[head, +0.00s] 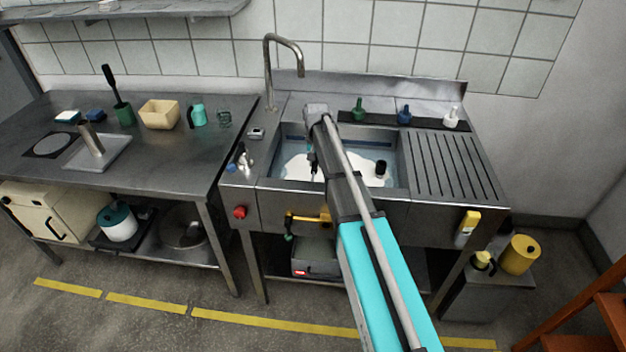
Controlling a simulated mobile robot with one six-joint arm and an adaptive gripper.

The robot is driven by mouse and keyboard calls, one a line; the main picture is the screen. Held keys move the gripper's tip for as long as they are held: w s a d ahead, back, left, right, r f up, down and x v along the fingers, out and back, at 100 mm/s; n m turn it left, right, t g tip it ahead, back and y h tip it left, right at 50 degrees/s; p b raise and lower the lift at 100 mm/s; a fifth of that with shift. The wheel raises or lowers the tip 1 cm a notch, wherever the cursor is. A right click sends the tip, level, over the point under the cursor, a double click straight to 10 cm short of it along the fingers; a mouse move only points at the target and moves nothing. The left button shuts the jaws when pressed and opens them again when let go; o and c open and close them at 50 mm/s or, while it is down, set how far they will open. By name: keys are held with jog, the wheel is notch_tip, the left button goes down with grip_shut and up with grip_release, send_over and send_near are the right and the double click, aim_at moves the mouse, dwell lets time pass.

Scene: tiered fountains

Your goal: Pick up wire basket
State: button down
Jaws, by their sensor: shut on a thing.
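My gripper (314,160) is over the sink basin (282,165), at the end of my arm, which reaches in from the lower right. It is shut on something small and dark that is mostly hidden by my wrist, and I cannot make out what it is. A small dark green openwork object (224,118), which may be a wire basket, stands on the steel counter to the left of the sink, apart from my gripper. No other wire basket is clearly visible. White foam and a black upright piece (381,167) show in the basin.
The tall tap (284,42) rises behind the basin. A ribbed drainboard (455,165) is clear at right. The left counter (175,160) holds a teal mug (199,116) and a cream tub (160,113).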

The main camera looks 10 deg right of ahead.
jog(key=shift+r, duration=0.2)
notch_tip(320, 180, up, 28)
jog(key=p, duration=2.8)
jog(key=shift+p, duration=0.3)
notch_tip(320, 180, down, 9)
jog(key=b, duration=0.8)
jog(key=shift+r+b, duration=0.2)
jog(key=shift+b, duration=0.15)
jog(key=shift+s, duration=0.15)
